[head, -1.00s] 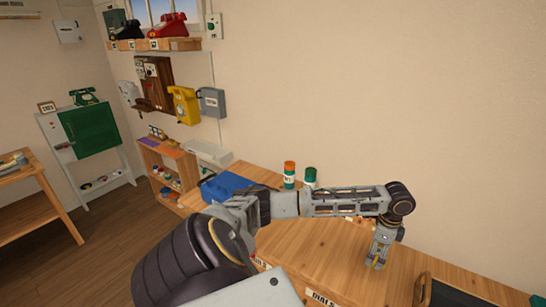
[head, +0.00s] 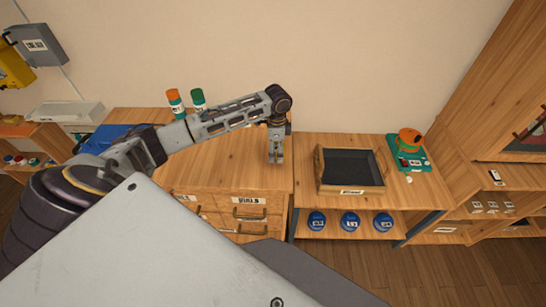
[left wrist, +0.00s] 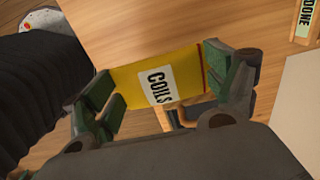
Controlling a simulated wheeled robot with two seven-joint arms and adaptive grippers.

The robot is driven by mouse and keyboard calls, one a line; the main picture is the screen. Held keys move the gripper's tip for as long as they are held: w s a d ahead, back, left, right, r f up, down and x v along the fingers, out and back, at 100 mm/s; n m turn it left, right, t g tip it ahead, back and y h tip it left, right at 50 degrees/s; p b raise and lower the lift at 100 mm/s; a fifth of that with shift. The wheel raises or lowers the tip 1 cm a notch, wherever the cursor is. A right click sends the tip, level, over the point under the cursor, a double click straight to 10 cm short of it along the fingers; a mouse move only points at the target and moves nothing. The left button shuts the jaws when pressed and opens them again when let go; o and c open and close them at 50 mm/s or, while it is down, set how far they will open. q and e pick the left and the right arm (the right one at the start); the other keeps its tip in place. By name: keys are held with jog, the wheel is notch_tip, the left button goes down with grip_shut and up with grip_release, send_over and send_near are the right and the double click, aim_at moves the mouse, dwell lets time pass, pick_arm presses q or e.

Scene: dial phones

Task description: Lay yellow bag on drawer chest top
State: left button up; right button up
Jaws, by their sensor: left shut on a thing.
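The yellow bag (left wrist: 190,72), with a white COILS label, is between the green-padded fingers of my left gripper (left wrist: 160,88) in the left wrist view. My left gripper (head: 276,160) is shut on it. In the head view the gripper points down over the right end of the wooden drawer chest top (head: 225,170); the bag cannot be made out there. Wooden surface also shows beyond the bag in the left wrist view. I cannot tell whether the bag touches the top. My right gripper is not in view.
An orange-capped canister (head: 175,103) and a green one (head: 198,100) stand at the chest's back, near a blue object (head: 105,137). Right of the chest, a lower bench holds a dark-lined tray (head: 350,168) and a green-and-orange phone (head: 408,148). The chest top's middle looks clear.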

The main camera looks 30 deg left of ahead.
aim_at(276, 148)
pick_arm(q)
jog(key=shift+f, duration=1.5)
jog(key=shift+f, duration=0.1)
jog(key=shift+f, duration=1.8)
jog(key=o, duration=0.9)
jog(key=shift+f, duration=0.1)
jog(key=shift+c, duration=0.2)
notch_tip(276, 148, up, 12)
jog(key=shift+r, duration=0.15)
